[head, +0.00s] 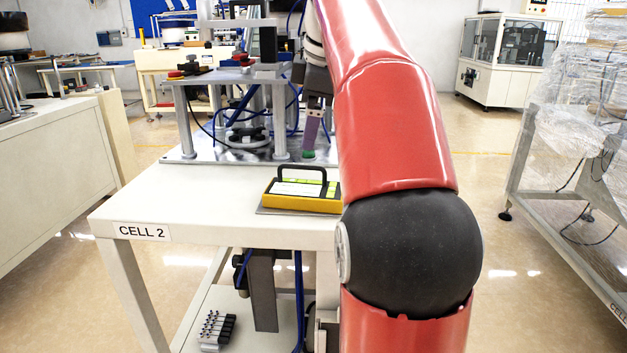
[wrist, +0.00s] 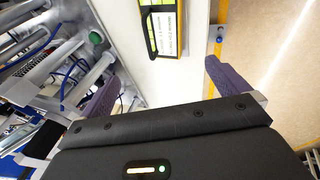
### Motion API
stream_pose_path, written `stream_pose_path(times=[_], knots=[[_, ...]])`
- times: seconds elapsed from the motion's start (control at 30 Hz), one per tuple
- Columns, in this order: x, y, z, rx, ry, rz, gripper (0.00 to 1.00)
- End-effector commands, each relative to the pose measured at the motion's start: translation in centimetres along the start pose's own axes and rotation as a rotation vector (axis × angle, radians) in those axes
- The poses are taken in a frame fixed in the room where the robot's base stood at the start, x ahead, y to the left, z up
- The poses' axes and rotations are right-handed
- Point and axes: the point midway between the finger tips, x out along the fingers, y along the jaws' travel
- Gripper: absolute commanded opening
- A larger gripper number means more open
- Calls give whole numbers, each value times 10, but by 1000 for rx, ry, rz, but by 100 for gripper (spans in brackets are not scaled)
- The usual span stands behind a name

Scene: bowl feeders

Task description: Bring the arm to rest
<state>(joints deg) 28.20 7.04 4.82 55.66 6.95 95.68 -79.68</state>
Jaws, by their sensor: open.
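My red arm reaches forward from the lower right of the head view, over the CELL 2 table. My gripper (head: 312,132) shows only in part there, beside the metal fixture, with the rest hidden behind my arm. In the wrist view my gripper (wrist: 164,85) has its two purple fingers spread wide. Nothing is between them. A yellow case with a black handle (head: 303,203) lies on a grey plate near the table's front edge. It also shows at the top of the wrist view (wrist: 173,52), beyond the fingers and apart from them.
The white CELL 2 table (head: 165,205) is bare at its left front. A metal fixture (head: 278,115) with posts and blue hoses stands at its back, close to my gripper. A wrapped rack (head: 590,130) stands at the right and a white bench (head: 50,150) at the left.

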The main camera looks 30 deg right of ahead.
Motion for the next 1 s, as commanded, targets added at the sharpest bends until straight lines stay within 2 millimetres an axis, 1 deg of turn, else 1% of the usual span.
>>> stream_pose_path(times=[0.07,0.13,0.23,0.3,0.43,0.6,1.0], knots=[[12,-1,0,1,-1,-3,100],[32,-3,1,1,0,-2,100],[55,-3,2,3,0,-1,100],[66,-3,2,3,0,1,100],[82,-2,1,3,0,1,100],[90,-1,0,3,0,2,100],[90,-1,0,3,0,2,100]])
